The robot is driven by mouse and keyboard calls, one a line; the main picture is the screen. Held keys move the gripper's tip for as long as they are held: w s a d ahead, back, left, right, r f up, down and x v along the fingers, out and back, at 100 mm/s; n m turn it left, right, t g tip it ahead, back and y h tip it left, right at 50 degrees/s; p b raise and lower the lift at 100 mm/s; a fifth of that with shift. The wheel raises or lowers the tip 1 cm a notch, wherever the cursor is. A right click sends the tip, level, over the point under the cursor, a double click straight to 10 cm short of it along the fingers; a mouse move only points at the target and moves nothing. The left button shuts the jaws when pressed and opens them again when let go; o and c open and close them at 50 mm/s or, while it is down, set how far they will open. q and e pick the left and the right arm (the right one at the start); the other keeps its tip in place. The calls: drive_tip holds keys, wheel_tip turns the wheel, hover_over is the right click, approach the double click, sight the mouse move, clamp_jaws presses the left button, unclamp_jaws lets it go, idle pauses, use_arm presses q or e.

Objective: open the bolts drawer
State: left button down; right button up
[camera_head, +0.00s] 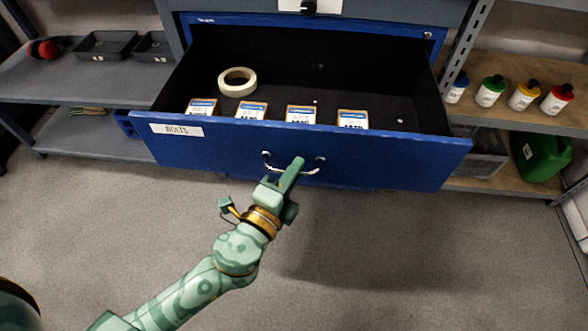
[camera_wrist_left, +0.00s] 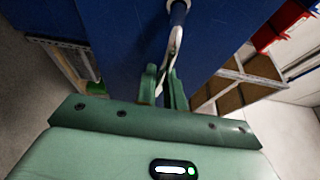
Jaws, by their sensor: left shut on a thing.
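The blue bolts drawer (camera_head: 225,146) stands pulled well out of its cabinet in the head view, with a "BOLTS" label (camera_head: 177,130) at the left of its front. My left gripper (camera_head: 289,174) is shut on the drawer's curved metal handle (camera_head: 312,171) at the middle of the front. In the left wrist view the handle (camera_wrist_left: 176,42) runs down between the two green fingers (camera_wrist_left: 161,88). Inside the drawer are several small labelled boxes (camera_head: 301,115) along the front and a roll of tape (camera_head: 237,82). My right gripper is not in view.
A grey shelf (camera_head: 75,77) with black trays (camera_head: 105,45) and red ear defenders (camera_head: 45,49) is at left. A wooden shelf (camera_head: 530,65) with several bottles (camera_head: 491,91) and a green can (camera_head: 540,157) is at right. The floor (camera_head: 400,260) in front is clear.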

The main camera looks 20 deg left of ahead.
use_arm(q)
drive_tip(key=c, duration=1.5)
unclamp_jaws()
